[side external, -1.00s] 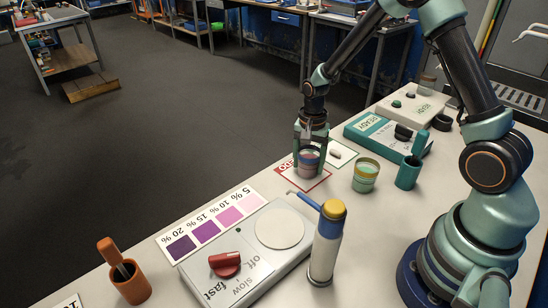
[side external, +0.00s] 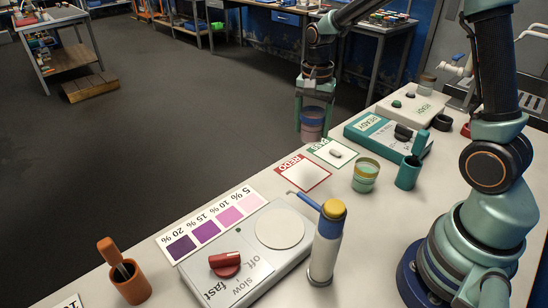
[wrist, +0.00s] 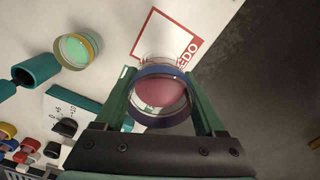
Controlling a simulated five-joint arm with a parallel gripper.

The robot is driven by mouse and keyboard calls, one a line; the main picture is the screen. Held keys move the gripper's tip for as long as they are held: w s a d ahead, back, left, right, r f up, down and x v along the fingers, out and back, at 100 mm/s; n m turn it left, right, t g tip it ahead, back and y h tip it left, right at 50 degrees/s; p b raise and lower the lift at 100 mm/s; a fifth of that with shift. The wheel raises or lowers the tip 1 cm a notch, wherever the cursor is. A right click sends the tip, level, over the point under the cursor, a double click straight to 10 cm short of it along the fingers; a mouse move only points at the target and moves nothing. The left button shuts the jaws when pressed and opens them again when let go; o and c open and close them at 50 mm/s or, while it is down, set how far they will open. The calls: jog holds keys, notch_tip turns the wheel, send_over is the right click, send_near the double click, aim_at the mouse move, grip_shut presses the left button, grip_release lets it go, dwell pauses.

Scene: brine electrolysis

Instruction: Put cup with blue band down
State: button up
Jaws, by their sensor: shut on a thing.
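The cup with the blue band (side external: 312,124) is held in my gripper (side external: 314,136), with one finger on each side. In the side view it is raised, seen against the floor beyond the table's far edge. The wrist view shows the cup (wrist: 163,97) from above, with pinkish-red contents and a blue rim band. The red-bordered REDO card (side external: 303,173) lies bare on the table, below and nearer than the cup in the side view. In the wrist view the cup overlaps part of that card (wrist: 158,38).
A green-bordered PASS card (side external: 323,147) with a small white bar lies beside the REDO card. A cup with a yellow-green band (side external: 365,175), a teal holder (side external: 407,174) and a blue-and-yellow-topped bottle (side external: 325,250) stand nearby. A stirrer plate (side external: 250,268) is at the front.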

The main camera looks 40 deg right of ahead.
notch_tip(320, 180, up, 8)
jog(key=s+a+r+n, duration=0.2)
jog(key=s+a+n, duration=0.25)
jog(key=a, duration=0.55)
jog(key=s+a+r+n, duration=0.2)
jog(key=s+a+n, duration=0.3)
jog(key=a, duration=0.6)
jog(key=shift+m, duration=0.55)
jog(key=f, duration=1.2)
jog(key=s+f, duration=0.1)
jog(key=f, duration=0.6)
jog(key=shift+d, duration=0.15)
jog(key=o, duration=1.6)
jog(key=shift+f, duration=0.1)
jog(key=shift+c, duration=0.2)
